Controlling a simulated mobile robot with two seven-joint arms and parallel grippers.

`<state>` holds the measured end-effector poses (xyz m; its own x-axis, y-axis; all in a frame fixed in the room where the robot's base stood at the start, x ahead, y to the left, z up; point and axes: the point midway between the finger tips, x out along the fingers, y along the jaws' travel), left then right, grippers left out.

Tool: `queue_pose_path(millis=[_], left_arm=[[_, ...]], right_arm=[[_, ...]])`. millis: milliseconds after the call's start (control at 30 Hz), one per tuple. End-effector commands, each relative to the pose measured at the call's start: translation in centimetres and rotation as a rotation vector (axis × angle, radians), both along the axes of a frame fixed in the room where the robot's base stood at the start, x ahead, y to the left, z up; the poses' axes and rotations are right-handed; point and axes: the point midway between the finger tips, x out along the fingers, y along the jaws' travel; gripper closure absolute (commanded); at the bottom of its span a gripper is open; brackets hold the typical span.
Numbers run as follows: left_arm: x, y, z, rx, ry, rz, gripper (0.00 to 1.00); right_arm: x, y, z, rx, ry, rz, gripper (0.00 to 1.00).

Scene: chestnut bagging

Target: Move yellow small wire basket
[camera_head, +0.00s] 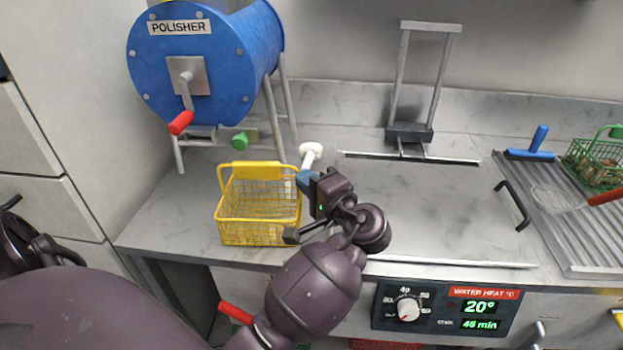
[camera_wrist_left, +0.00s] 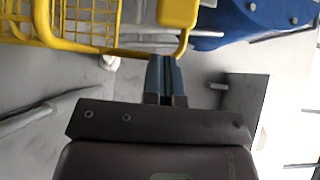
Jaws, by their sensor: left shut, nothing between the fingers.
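The yellow small wire basket (camera_head: 258,170) stands upright on the grey marble counter, left of centre in the head view, and looks empty. Its handle plate and rim also show at the top of the left wrist view (camera_wrist_left: 178,14). My left gripper (camera_head: 306,180) is at the basket's right side, near its back right corner. Its blue fingertips (camera_wrist_left: 166,62) are together with nothing between them, close to the yellow rim. I cannot tell whether they touch it. My left forearm passes in front of the basket's lower right. My right gripper is not in view.
The blue polisher drum (camera_head: 200,65) with its red crank handle stands behind left. A white knob (camera_head: 311,151) is just behind my left gripper. Right are a flat lid (camera_head: 440,210) with a black handle, a ribbed drainer (camera_head: 590,235) and a green basket (camera_head: 597,160). Counter left of the basket is clear.

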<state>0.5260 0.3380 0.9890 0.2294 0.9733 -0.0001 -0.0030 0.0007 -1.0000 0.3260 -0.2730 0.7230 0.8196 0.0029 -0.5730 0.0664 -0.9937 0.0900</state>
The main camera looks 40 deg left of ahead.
Motion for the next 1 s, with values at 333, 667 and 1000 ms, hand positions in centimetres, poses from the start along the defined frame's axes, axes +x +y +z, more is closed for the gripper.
queue_pose_path(millis=[333,667,1000], left_arm=[[-3.9,6.2,0.7,0.0,-0.004,0.004,1.0],[-5.0,8.2,0.1,-0.001,-0.002,0.0,1.0],[-5.0,8.1,0.1,0.0,-0.002,0.0,1.0]], right_arm=[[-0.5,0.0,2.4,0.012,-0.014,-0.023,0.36],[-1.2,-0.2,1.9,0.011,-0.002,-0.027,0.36],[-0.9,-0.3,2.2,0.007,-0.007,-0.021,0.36]])
